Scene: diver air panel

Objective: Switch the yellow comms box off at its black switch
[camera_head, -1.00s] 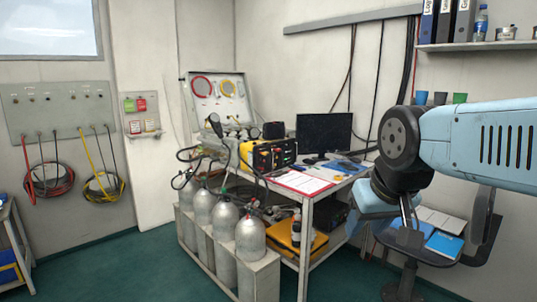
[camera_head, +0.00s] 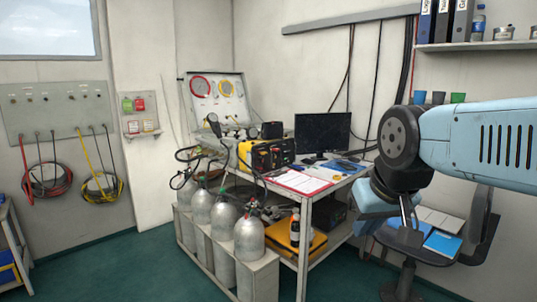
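The yellow comms box (camera_head: 262,155), with black parts on its front and top, stands on the desk (camera_head: 306,192) left of a dark monitor. Its black switch is too small to make out at this distance. My arm, light blue with a dark joint, reaches in from the right edge. The dark piece (camera_head: 409,212) at the arm's lower end hangs to the right of the desk, well apart from the comms box. Whether its fingers are open or shut does not show.
A monitor (camera_head: 323,134) and a red-edged clipboard (camera_head: 302,182) are on the desk. Several grey gas cylinders (camera_head: 249,238) stand in a rack before it. A chair (camera_head: 428,243) with papers stands under my arm. Green floor (camera_head: 130,265) is clear at front left.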

